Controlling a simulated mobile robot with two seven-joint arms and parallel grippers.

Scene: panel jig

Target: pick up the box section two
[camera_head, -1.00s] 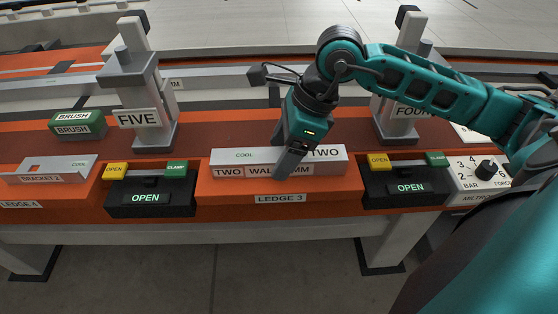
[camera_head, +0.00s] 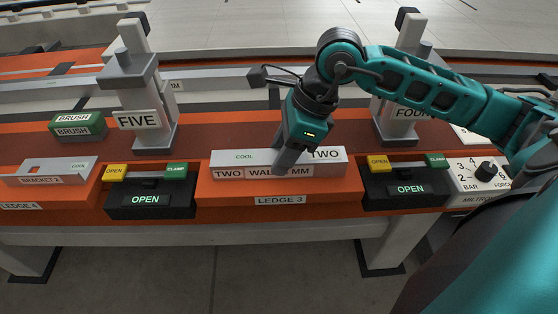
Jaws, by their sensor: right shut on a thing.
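Box section two (camera_head: 230,162) is a long pale grey bar lying on ledge 3 (camera_head: 330,190). Its labels read COOL, TWO and WALL, with part of the text covered by my finger. My right gripper (camera_head: 283,162) reaches down over the middle of the bar and is shut on it, one finger showing across the front face. The far finger is hidden behind the bar. The bar still appears to rest on the ledge. My left gripper is not in view.
Clamp posts FIVE (camera_head: 140,90) and FOUR (camera_head: 400,120) stand behind, to either side. Panels reading OPEN (camera_head: 150,199) (camera_head: 405,189) flank the ledge. A green brush (camera_head: 78,126) and bracket 2 (camera_head: 50,171) lie at the left. A dial box (camera_head: 480,180) is at the right.

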